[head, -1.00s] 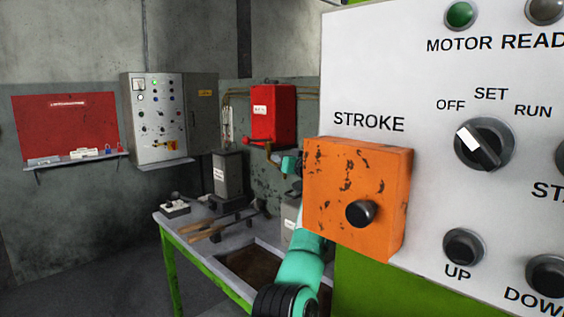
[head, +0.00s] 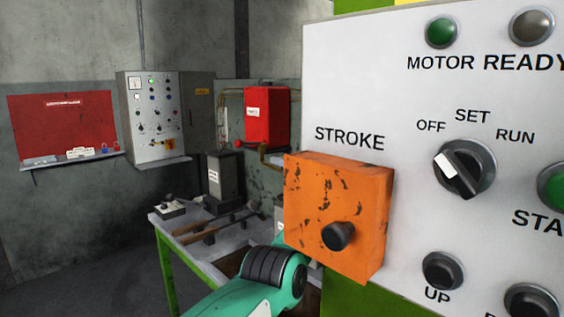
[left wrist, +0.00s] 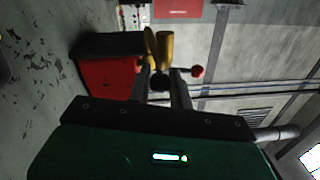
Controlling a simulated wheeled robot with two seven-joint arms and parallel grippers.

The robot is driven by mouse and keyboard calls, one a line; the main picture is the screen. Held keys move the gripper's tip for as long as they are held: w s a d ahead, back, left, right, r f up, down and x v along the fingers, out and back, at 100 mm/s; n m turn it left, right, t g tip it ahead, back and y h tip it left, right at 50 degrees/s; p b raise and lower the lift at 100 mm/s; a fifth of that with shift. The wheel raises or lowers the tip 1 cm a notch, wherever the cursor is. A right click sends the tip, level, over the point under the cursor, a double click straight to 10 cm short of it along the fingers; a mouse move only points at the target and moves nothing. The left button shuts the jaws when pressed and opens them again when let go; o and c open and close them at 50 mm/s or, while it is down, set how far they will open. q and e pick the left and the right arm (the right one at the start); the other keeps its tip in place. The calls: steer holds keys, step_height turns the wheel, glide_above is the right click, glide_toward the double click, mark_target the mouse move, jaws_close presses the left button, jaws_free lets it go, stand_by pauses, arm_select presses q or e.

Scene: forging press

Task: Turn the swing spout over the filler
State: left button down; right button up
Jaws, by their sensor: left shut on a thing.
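In the left wrist view, brass parts (left wrist: 165,48) show beside the red box (left wrist: 108,76). There, my left gripper (left wrist: 161,82) is shut on a dark part of the spout between its fingers. A red ball knob (left wrist: 198,71) is just right of the fingers. In the head view the gripper is hidden behind the orange box; only my teal arm shows. I cannot clearly make out the filler. My right gripper is out of view.
The orange STROKE box (head: 335,210) and the white control panel (head: 400,120) stand close at right. A green-framed bench (head: 165,223) carries a dark labelled box (head: 226,182) and tongs. A grey cabinet (head: 150,100) and red board (head: 60,125) are at left.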

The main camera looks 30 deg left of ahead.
arm_select(q)
steer(key=shift+a+r, duration=0.1)
steer(key=c, duration=1.3)
jaws_free()
steer(key=shift+s, duration=0.1)
steer(key=shift+r, duration=0.25)
step_height(320, 180, up, 6)
steer(key=shift+r, duration=0.15)
steer(key=shift+r+p, duration=5.2)
steer(key=shift+r, duration=1.35)
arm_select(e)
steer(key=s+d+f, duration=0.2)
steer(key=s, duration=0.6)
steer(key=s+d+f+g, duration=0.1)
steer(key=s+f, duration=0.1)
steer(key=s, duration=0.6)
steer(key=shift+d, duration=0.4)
